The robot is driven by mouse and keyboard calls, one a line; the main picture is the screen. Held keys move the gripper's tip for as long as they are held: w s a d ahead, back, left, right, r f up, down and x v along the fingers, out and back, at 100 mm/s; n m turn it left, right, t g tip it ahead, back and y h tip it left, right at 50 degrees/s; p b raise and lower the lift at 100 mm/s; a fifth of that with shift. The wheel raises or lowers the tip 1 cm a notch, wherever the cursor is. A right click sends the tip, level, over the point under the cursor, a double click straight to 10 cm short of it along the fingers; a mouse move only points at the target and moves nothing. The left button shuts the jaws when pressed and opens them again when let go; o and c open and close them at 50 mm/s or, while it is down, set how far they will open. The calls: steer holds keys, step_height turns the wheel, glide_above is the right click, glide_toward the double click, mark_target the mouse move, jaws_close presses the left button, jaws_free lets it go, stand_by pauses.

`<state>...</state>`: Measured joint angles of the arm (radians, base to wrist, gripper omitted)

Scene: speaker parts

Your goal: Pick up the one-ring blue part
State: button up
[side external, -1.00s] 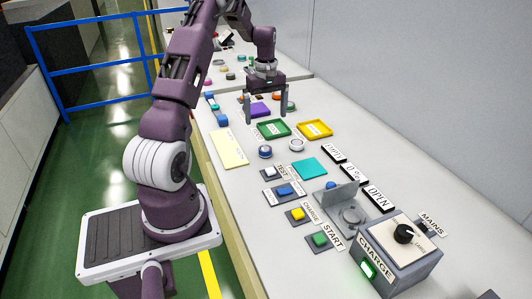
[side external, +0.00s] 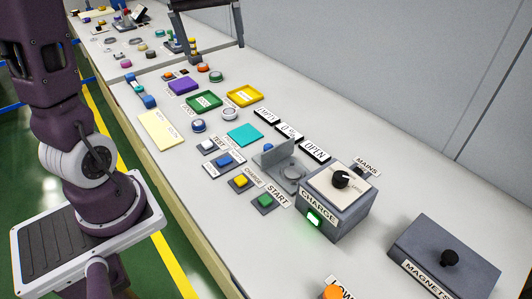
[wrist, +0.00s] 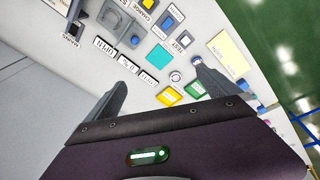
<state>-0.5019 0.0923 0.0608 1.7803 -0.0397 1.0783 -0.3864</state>
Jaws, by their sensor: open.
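A round part with a blue top and a pale band (side external: 198,126) stands on the bench in front of the green tray; I take it as the one-ring blue part, though its rings are too small to count. In the wrist view a blue part (wrist: 197,60) shows by the tip of the right finger; contact cannot be told.
A white round part (side external: 228,114) stands beside it. Around are the green tray (side external: 204,102), yellow tray (side external: 244,95), purple tray (side external: 184,86) and teal pad (side external: 245,134). An upright grey bracket (side external: 278,154) and the charge box (side external: 335,200) stand nearer. The wall bounds the right.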

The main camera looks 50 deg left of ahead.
steer(key=s+d+r+m+t, duration=0.1)
steer(key=s+d+m, duration=0.5)
steer(key=d, duration=0.7)
steer(key=s+t, duration=0.1)
steer(key=s, duration=0.1)
steer(key=shift+s+r, duration=0.35)
steer(key=shift+r, duration=0.05)
steer(key=s+d+f+m, duration=0.1)
steer(key=s, duration=0.1)
steer(key=s+d+f+m+t, duration=0.1)
steer(key=s+d+m, duration=0.1)
steer(key=s, duration=0.1)
steer(key=s+d+f+m, duration=0.1)
steer(key=s+d, duration=0.1)
steer(key=s, duration=0.1)
steer(key=shift+s+d+m+t+h, duration=0.1)
steer(key=shift+m+t+h, duration=0.2)
steer(key=shift+m+h, duration=0.1)
steer(key=shift+c, duration=0.7)
steer(key=shift+s+d+f, duration=0.1)
steer(key=shift+s+f, duration=0.15)
steer(key=c, duration=0.4)
steer(key=shift+c, duration=0.8)
